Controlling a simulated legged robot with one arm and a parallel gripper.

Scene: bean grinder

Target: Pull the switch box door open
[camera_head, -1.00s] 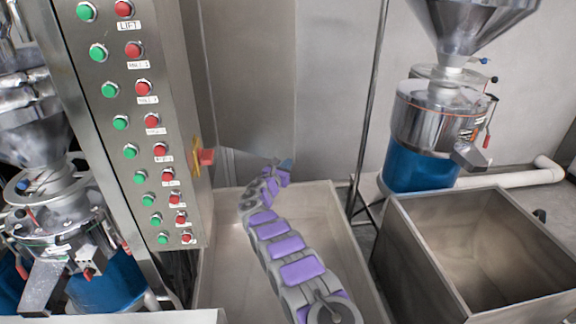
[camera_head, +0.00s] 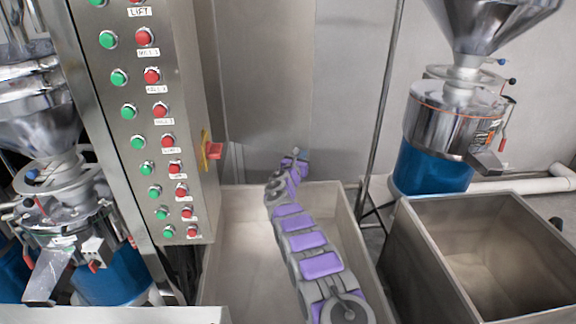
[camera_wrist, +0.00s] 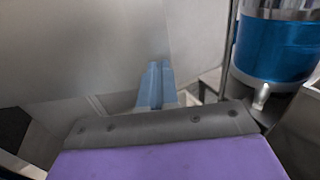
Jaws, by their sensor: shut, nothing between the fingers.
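The switch box (camera_head: 165,130) is a tall steel box at the left in the head view. Its front face carries green and red buttons, and a red and yellow rotary switch (camera_head: 212,150) sits on its right side. I cannot tell the door's edge or handle. My gripper (camera_head: 297,153) is at the far end of my arm, right of the rotary switch and apart from it in the picture. In the wrist view its blue-grey fingers (camera_wrist: 155,86) are together and empty, beside the lower right edge of a plain grey panel (camera_wrist: 80,50).
A steel tub (camera_head: 240,240) lies under my arm, and another steel bin (camera_head: 480,250) stands to the right. A mill with a blue base (camera_head: 432,168) stands behind that bin. Another mill (camera_head: 75,230) is left of the box. A thin upright pole (camera_head: 381,105) stands right of my gripper.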

